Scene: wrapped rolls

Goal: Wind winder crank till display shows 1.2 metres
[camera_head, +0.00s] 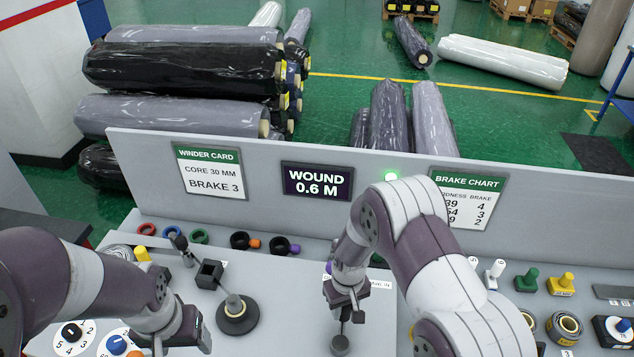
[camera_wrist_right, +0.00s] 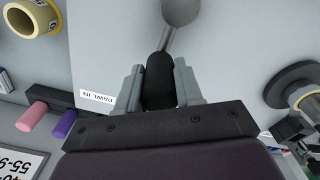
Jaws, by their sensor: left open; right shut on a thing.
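The display (camera_head: 317,182) on the back panel reads "WOUND 0.6 M". My right gripper (camera_head: 345,308) is shut on a black handle (camera_wrist_right: 160,80), which sits on a grey rod ending in a grey ball (camera_wrist_right: 181,10). A label reading "PAWL IN" (camera_wrist_right: 97,98) lies beside it, and I cannot tell whether this handle is the crank or the pawl lever. My left gripper (camera_head: 181,345) is open and empty, low over the left desk near the dials. A round dark base with a tilted grey post (camera_head: 237,312) stands between the grippers.
A winder card (camera_head: 210,171) reads core 30 mm, brake 3. The brake chart (camera_head: 468,197) is partly hidden by my right arm. Numbered dials (camera_head: 72,332), coloured rings (camera_head: 199,236) and a black square block (camera_head: 209,274) crowd the left desk.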

